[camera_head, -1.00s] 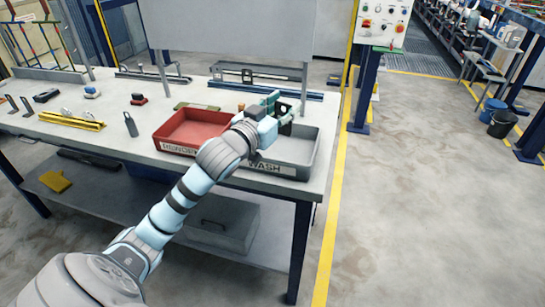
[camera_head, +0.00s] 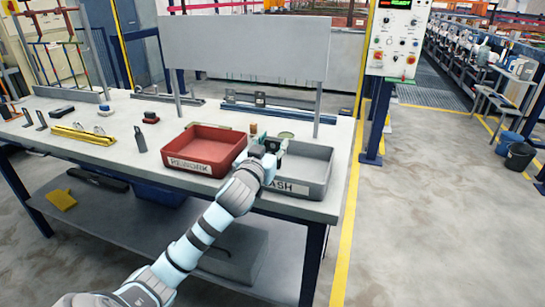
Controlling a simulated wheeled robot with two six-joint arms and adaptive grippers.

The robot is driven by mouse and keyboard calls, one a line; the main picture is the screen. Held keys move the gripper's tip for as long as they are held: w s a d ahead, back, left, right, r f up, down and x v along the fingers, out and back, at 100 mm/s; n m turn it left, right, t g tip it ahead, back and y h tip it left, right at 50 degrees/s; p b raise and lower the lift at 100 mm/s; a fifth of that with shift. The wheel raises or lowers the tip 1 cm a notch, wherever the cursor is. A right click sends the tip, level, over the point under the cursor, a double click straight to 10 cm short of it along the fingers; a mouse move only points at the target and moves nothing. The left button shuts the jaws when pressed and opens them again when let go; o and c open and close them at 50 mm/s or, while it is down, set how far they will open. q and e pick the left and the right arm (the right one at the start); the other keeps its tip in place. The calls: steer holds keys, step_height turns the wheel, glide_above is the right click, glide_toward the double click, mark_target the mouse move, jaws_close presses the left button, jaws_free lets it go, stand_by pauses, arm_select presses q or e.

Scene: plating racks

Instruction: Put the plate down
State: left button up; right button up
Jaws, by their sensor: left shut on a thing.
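My left gripper (camera_head: 274,147) is over the left part of the grey tray (camera_head: 320,180) labelled WASH, near its back left corner. It is shut on the plate, of which only a small dark part shows at the fingers; the gripper hides most of it. I cannot tell whether the plate touches the tray. The part of the tray floor that shows to the right looks empty. My forearm covers the tray's front left corner and the start of its label. My right gripper is not in view.
A red tray (camera_head: 205,145) labelled REWORK stands just left of the grey tray. Behind them are a small orange-brown cylinder (camera_head: 253,128), a pale green round thing (camera_head: 286,135) and a blue rail (camera_head: 265,110). A yellow holder (camera_head: 83,135) and small tools lie further left on the bench.

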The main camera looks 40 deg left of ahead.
arm_select(q)
step_height(320, 180, down, 2)
steer(key=shift+f, duration=0.15)
steer(key=o, duration=1.2)
steer(key=shift+o, duration=0.2)
steer(key=shift+s, duration=0.1)
steer(key=p+v, duration=0.1)
steer(key=v, duration=1.1)
